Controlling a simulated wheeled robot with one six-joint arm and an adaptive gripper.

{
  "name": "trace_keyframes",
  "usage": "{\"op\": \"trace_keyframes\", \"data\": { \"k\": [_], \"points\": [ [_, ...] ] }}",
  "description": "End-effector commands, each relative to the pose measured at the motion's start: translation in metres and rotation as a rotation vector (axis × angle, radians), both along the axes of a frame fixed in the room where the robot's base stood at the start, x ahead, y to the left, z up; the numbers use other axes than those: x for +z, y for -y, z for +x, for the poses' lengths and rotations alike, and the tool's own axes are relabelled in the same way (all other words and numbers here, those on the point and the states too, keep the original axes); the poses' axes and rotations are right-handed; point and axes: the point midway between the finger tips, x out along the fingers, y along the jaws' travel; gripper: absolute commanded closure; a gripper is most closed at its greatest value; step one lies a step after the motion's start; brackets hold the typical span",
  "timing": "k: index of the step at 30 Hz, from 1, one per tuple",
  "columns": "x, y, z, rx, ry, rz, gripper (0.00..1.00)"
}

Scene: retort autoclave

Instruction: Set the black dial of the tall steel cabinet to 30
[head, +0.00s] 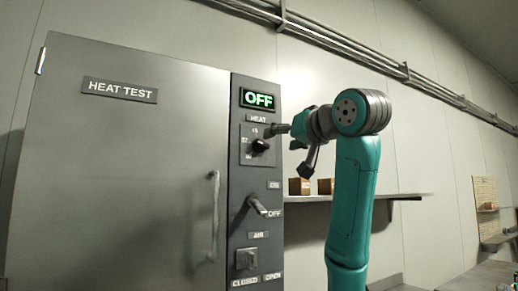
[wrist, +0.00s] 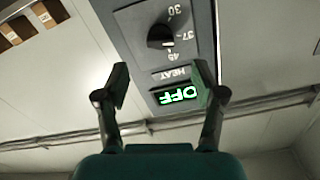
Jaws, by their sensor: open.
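The tall steel cabinet (head: 130,190) fills the left of the head view, with a dark control panel on its right side. The black dial (head: 260,145) sits high on that panel under the HEAT label. The dial also shows at the top of the wrist view (wrist: 162,33), where the picture is upside down and the numbers 30, 37 and 45 lie around it. My gripper (head: 284,129) is beside the panel's right edge near the dial. In the wrist view its fingers (wrist: 163,78) are spread and empty, apart from the dial.
A green OFF display (head: 258,99) is above the dial. A lever (head: 258,206) and an AIR switch (head: 246,259) are below it. A door handle (head: 215,215) stands out to the left. A shelf (head: 310,198) with small boxes is to the right.

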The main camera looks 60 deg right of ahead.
Motion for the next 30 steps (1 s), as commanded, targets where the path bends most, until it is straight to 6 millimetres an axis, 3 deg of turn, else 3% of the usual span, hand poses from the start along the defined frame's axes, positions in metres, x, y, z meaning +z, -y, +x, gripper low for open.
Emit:
{"op": "trace_keyframes", "data": {
  "k": [15,21,30],
  "points": [
    [-0.001,0.043,0.072,0.001,0.000,0.003,0.31],
    [-0.001,0.050,0.084,0.002,0.000,0.000,0.31],
    [-0.001,0.051,0.085,0.001,-0.001,0.000,0.31]
  ]
}}
